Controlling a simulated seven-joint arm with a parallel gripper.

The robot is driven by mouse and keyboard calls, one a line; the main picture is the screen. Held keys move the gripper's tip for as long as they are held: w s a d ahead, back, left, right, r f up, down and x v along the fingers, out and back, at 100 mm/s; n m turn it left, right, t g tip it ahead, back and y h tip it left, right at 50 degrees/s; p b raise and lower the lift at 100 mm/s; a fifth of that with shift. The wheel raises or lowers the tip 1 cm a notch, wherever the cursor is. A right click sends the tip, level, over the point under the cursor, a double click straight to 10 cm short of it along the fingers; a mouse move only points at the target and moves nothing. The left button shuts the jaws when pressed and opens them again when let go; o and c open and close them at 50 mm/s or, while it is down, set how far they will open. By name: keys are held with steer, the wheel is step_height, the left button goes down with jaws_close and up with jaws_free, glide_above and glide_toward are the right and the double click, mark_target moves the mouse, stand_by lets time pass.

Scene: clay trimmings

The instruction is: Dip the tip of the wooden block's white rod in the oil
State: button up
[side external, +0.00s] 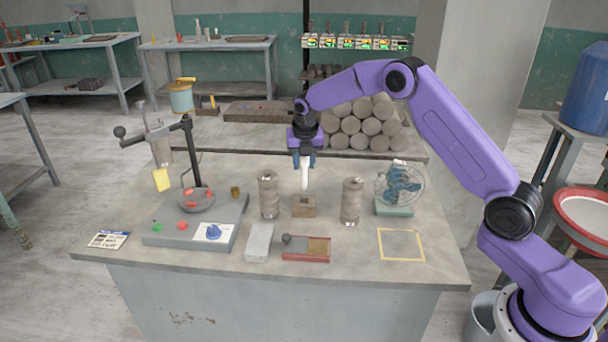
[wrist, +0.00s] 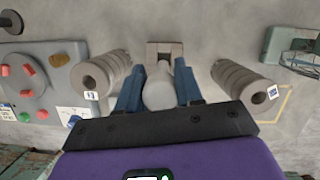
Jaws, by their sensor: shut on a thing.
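The white rod (side external: 304,177) is upright, gripped between the blue fingers of my gripper (side external: 304,161). In the wrist view the rod (wrist: 158,92) is seen nearly end-on between the fingertips (wrist: 158,80). The wooden block (side external: 304,207) stands on the table directly below the rod; it shows past the rod in the wrist view (wrist: 164,50). I cannot tell whether the rod's lower end is still in the block or just above it. A red-edged tray (side external: 293,256) in front has a dark ball and a golden-brown patch; I cannot tell whether this is the oil.
Ridged clay columns stand left (side external: 268,196) and right (side external: 351,202) of the block, close to my gripper. A grey block (side external: 259,243), a caged fan (side external: 400,184) and a grey station with a post (side external: 193,150) are nearby. The yellow-outlined square (side external: 401,244) is empty.

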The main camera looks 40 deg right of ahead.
steer(key=shift+s+a+r, duration=0.15)
steer(key=shift+a+r, duration=0.05)
steer(key=shift+r, duration=0.25)
steer(key=s+a+g+h, duration=0.1)
steer(key=s+a+g, duration=0.3)
steer(key=s+a, duration=0.65)
steer(key=s+x, duration=0.1)
steer(key=x, duration=0.6)
steer(key=shift+a, duration=0.2)
steer(key=shift+f, duration=0.55)
stand_by(1.0)
steer(key=shift+r, duration=3.5)
